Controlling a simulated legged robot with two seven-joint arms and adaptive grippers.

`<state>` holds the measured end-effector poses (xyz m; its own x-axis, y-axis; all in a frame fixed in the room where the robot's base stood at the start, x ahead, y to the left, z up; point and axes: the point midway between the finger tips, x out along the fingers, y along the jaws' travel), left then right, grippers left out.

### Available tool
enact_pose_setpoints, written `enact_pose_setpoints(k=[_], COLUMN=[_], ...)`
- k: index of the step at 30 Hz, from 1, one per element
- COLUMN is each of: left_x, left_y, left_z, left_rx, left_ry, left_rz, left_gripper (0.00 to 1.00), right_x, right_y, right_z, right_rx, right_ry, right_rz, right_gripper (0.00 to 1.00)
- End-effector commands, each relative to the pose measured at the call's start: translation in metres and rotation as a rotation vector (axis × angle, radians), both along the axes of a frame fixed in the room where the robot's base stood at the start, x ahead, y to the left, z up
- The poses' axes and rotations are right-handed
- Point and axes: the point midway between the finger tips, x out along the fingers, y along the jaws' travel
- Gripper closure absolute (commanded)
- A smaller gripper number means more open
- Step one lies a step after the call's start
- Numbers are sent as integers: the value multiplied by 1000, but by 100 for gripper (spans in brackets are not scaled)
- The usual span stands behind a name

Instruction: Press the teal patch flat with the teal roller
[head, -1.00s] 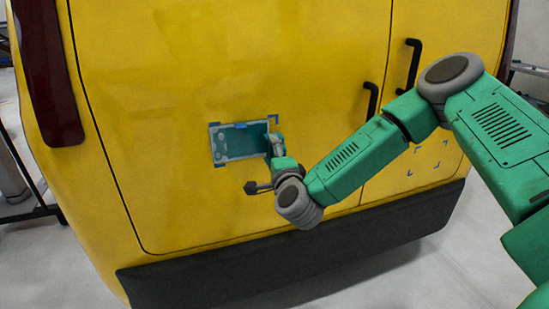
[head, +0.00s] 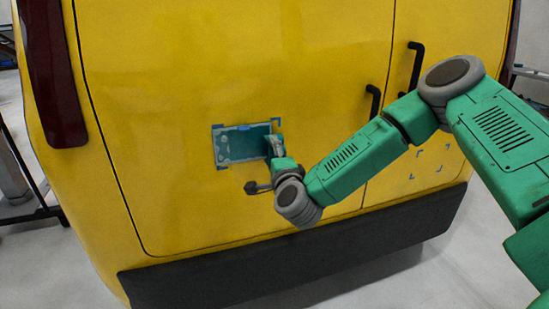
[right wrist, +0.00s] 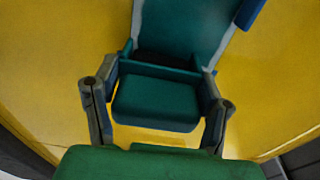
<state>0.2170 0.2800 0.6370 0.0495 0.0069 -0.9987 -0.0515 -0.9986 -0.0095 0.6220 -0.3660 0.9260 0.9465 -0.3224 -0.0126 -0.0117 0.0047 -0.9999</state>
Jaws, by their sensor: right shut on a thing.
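The teal patch (head: 245,142) lies on the yellow van door, with a pale grey rim and lighter blotches along its left part. It also shows at the top of the right wrist view (right wrist: 185,28). My right gripper (head: 277,158) is at the patch's right edge, shut on the teal roller (head: 274,146). In the right wrist view the roller's teal block (right wrist: 155,102) sits between the two grey fingers, in front of the patch's lower end. Whether the roller touches the patch is hard to tell. My left gripper is out of view.
Blue corner marks (head: 277,121) surround the patch, and a blue tab (head: 243,127) is at its top edge. Another set of blue corner marks (head: 432,162) is on the right door. Black door handles (head: 373,101) stand out above my right arm. A dark bumper (head: 290,262) runs below.

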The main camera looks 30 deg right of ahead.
Motion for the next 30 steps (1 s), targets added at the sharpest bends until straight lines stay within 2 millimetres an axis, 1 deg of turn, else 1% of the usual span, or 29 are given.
enact_pose_setpoints(k=[11, 21, 30], left_x=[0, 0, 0], left_y=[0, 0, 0], left_z=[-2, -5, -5], left_rx=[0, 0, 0], left_ry=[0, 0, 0], left_rz=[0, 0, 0], left_gripper=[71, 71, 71], right_x=[5, 9, 9], right_y=[-1, 18, 20], right_z=[0, 2, 2], right_rx=[1, 1, 2], right_ry=[-1, -3, -2], right_rz=[0, 0, -1], right_gripper=[58, 58, 58])
